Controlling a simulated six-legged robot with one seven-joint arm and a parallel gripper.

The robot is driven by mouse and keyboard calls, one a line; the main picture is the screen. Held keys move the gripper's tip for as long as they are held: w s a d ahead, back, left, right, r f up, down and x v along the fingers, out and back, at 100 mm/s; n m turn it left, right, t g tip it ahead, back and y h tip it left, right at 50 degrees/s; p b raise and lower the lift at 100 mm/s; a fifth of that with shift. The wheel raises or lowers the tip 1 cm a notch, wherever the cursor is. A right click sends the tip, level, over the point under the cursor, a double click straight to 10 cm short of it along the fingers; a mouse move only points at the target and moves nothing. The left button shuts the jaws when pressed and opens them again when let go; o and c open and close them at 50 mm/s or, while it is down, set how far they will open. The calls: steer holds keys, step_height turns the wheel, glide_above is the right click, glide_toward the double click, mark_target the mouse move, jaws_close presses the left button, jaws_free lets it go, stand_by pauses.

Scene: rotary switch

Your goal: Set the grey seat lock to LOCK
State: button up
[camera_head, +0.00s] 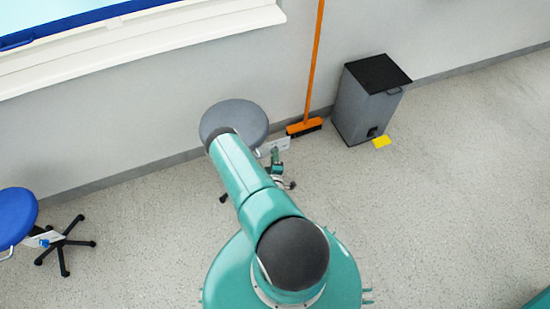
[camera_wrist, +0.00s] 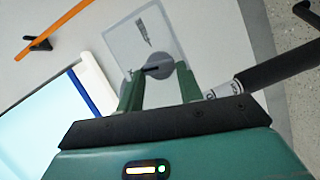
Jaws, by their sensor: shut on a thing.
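The grey seat lock shows in the wrist view as a round knob (camera_wrist: 161,81) with a dark raised bar across it. It sits at the lower end of a pale grey plate (camera_wrist: 125,42) that carries a small dark drawing. My gripper (camera_wrist: 158,71) is shut on the knob's bar, one green finger on each side. Any words on the plate are too small to read. In the head view the grey stool seat (camera_head: 233,117) is partly behind my arm, and a white plate (camera_head: 276,146) shows beside it near my gripper (camera_head: 277,160).
An orange broom (camera_head: 313,65) leans on the wall behind the stool. A dark grey bin (camera_head: 366,100) stands right of it, with a yellow piece (camera_head: 382,141) on the floor. A blue stool (camera_head: 15,215) is at far left. The floor at right is clear.

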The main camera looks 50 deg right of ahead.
steer(key=shift+f+n+h, duration=0.15)
steer(key=shift+n+h, duration=0.35)
steer(key=shift+n, duration=0.6)
steer(key=shift+t, duration=0.3)
steer(key=o, duration=1)
